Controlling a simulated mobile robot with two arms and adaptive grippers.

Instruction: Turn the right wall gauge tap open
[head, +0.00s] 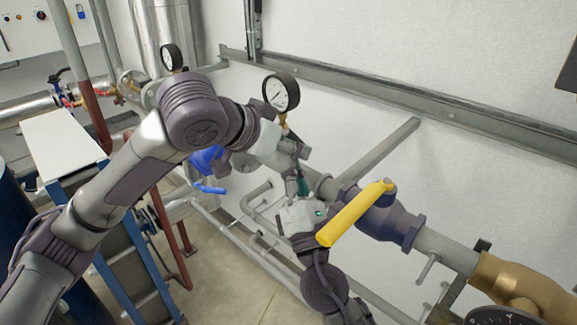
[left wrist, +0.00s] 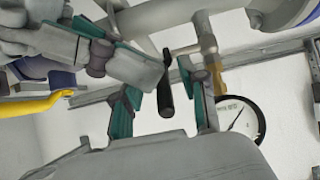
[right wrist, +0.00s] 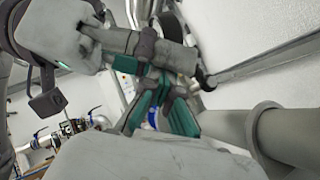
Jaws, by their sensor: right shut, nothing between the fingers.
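The right wall gauge (head: 281,92) has a white dial and black rim. It also shows in the left wrist view (left wrist: 241,118). Its tap's black handle (left wrist: 166,92) hangs from a grey stem beside the gauge fitting (left wrist: 206,45). My left gripper (left wrist: 162,84) is open with the handle between its teal-padded fingers; I cannot tell whether either finger touches it. In the head view my left wrist hides the tap. My right gripper (right wrist: 164,98) is shut and empty, just below and very close to my left gripper.
A yellow lever (head: 355,214) on a dark purple valve (head: 390,222) lies right beside my right gripper. Grey pipes run along the white wall. A second gauge (head: 171,57) and a blue-handled valve (head: 208,160) are farther left. A blue stepladder (head: 130,262) stands left.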

